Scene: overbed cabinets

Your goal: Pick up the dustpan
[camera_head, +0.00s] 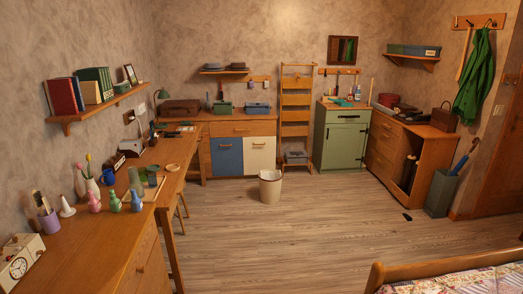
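I cannot make out a dustpan for certain. A small dark flat object (407,216) lies on the floor in front of the right-hand wooden cabinet; it is too small to identify. Small green items (343,102) lie on top of the green cabinet (342,140), also too small to name. Neither of my grippers shows in the head view.
A wooden desk (150,160) and dresser (100,250) line the left wall. A pale bin (270,187) stands on the floor near the back. A bed footboard (450,264) blocks the lower right. The middle floor (290,240) is clear.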

